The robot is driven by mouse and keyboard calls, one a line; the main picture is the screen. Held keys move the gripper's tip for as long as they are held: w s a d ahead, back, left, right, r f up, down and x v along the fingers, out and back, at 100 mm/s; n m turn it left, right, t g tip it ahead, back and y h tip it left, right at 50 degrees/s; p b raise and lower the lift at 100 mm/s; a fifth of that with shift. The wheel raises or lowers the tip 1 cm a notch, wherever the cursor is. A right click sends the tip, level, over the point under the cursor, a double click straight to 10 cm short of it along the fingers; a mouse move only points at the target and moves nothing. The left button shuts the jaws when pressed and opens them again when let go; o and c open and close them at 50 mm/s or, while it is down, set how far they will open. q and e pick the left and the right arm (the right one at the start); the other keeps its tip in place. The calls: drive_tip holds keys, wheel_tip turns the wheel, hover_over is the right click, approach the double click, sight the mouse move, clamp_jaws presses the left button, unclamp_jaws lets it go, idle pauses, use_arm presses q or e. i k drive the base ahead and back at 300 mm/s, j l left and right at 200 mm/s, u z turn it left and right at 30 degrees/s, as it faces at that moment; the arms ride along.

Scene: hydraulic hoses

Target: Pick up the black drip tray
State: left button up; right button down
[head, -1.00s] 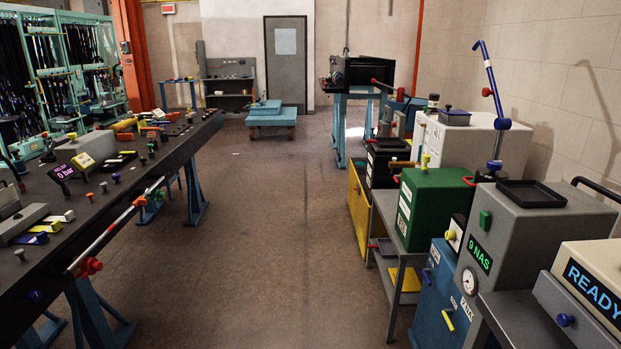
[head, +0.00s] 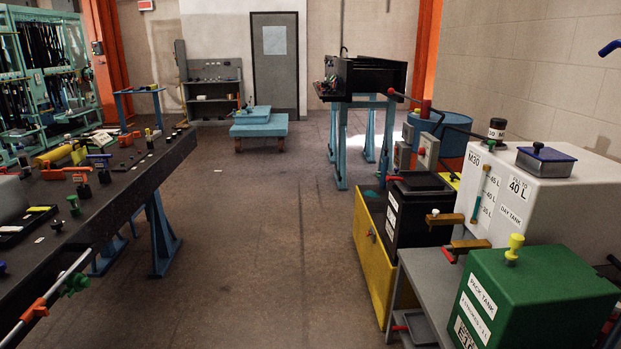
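A dark, shallow tray (head: 420,328) lies low on the right side, on the lower shelf of a grey cart, near the bottom edge of the picture. It looks dark grey to black. A red piece shows at its left side, and part of it is hidden by the cart. I cannot tell whether it is the drip tray. Neither of my grippers is in the head view.
The green pack tank (head: 540,295) and white day tank (head: 500,195) stand on the right. A yellow box (head: 378,250) stands beyond the grey cart. A long black bench (head: 120,190) runs along the left. The floor aisle (head: 250,250) between is clear.

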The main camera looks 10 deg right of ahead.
sight(414, 180)
drive_tip(key=i+z, duration=0.25)
drive_tip(key=i, duration=0.2)
drive_tip(key=i+j+z, duration=0.3)
drive_tip(key=i, duration=0.2)
drive_tip(key=i+j+z, duration=0.25)
drive_tip(key=i, duration=0.2)
drive_tip(key=i+j+z, duration=0.3)
drive_tip(key=i, duration=0.1)
